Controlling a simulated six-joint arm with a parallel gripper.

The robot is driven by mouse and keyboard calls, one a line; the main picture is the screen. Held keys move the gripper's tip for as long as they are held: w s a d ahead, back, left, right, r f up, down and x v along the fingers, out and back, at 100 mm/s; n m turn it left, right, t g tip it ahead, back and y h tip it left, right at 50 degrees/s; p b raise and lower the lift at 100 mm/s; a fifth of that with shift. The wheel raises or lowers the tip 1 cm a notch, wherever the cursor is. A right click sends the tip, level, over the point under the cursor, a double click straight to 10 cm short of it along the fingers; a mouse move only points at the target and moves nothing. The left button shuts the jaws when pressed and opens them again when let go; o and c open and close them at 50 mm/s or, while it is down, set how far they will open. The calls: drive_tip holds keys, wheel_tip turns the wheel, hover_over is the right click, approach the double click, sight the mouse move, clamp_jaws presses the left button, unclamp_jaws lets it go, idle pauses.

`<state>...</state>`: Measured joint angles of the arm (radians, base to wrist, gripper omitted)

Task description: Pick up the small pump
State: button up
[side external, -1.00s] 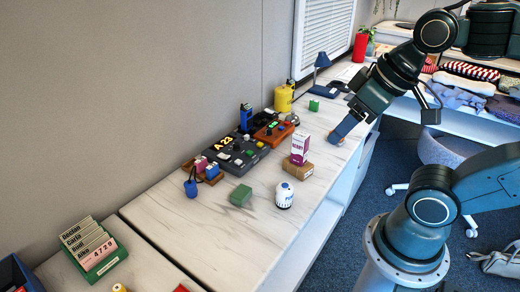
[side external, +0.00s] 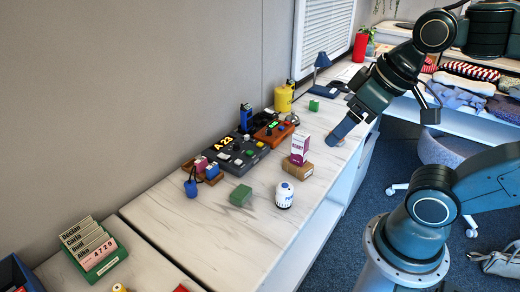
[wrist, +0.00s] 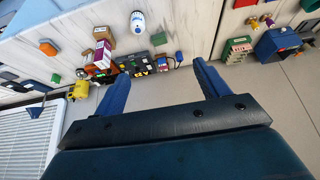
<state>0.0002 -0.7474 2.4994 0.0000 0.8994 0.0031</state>
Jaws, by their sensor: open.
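No object is plainly labelled as the small pump. A yellow canister with a dark top (side external: 284,97) stands by the wall, and shows in the wrist view (wrist: 79,90). A small blue bulb with a dark looped neck (side external: 191,188) stands near the left end of the dark console; a blue piece (wrist: 179,57) in the wrist view may be it. I cannot tell which is the pump. My gripper (side external: 342,132) hangs above the counter's right edge, right of both and apart from them. In the wrist view my gripper (wrist: 160,70) is open, with nothing between its blue fingers.
The dark console (side external: 232,152) and orange device (side external: 273,132) stand near the wall. A white bottle (side external: 284,194), green block (side external: 240,195) and blue lamp (side external: 322,72) stand around. The counter's front (side external: 230,245) is clear.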

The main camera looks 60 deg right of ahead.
drive_tip(key=w+d+f+m+g, duration=0.1)
drive_tip(key=w+f+m+g, duration=0.1)
drive_tip(key=w+f+m, duration=0.3)
drive_tip(key=m+g, duration=0.4)
drive_tip(key=m, duration=0.6)
hover_over(285, 185)
drive_tip(key=f, duration=1.5)
drive_tip(key=shift+a+f, duration=0.1)
drive_tip(key=shift+a, duration=0.1)
drive_tip(key=shift+d+f+m, duration=0.1)
drive_tip(key=shift+f+m, duration=0.25)
drive_tip(key=shift+m, duration=0.05)
drive_tip(key=shift+f, duration=0.15)
wheel_tip(285, 185, down, 8)
drive_tip(key=shift+r, duration=0.25)
drive_tip(key=shift+f, duration=0.35)
drive_tip(key=shift+d+f, duration=0.15)
drive_tip(key=shift+f, duration=2.45)
